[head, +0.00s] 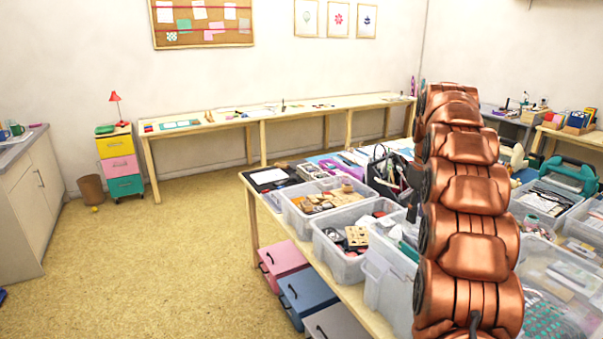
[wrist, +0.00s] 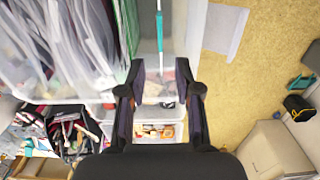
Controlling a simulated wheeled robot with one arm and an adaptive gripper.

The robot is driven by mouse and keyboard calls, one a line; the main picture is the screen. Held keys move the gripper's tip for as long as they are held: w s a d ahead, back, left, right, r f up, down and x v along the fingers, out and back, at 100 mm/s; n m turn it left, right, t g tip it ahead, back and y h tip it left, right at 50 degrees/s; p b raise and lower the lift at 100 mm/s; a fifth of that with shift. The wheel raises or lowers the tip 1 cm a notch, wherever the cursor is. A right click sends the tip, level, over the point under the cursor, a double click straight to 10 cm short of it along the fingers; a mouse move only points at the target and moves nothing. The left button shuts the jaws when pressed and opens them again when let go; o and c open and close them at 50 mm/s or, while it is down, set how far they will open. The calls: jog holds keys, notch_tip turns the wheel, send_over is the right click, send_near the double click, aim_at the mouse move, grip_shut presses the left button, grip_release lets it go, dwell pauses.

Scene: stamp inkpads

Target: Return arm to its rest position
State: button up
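My copper-coloured arm (head: 468,215) stands tall at the right of the head view, in front of the table with the clear bins. My gripper (wrist: 157,88) shows in the wrist view with its two dark fingers apart. Nothing is held between the fingers. Below and beyond them are a clear bin and the floor. In the head view the gripper is not clearly visible, and the arm hides part of the table and bins.
A wooden table (head: 252,208) carries several clear bins, one with wooden stamps (head: 325,200). Coloured drawers (head: 302,292) sit under it. A long bench (head: 200,124) lines the back wall. The floor (head: 165,250) on the left is open, with a bin (head: 92,190) near the wall.

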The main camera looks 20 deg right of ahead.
jog(key=shift+a, duration=0.1)
jog(key=s+a+m+g, duration=0.1)
jog(key=s+a, duration=0.5)
jog(key=a, duration=0.5)
jog(key=s+a, duration=0.7)
jog(key=a, duration=0.4)
jog(key=s+a+f, duration=0.3)
jog(key=s, duration=0.4)
jog(key=s+a+f, duration=0.3)
jog(key=s, duration=0.4)
jog(key=s+a+f+m, duration=0.1)
jog(key=s+a+f, duration=0.2)
jog(key=s, duration=0.4)
jog(key=shift+s+a+f+g, duration=0.3)
jog(key=shift+a+f+g, duration=0.1)
jog(key=shift+f, duration=0.05)
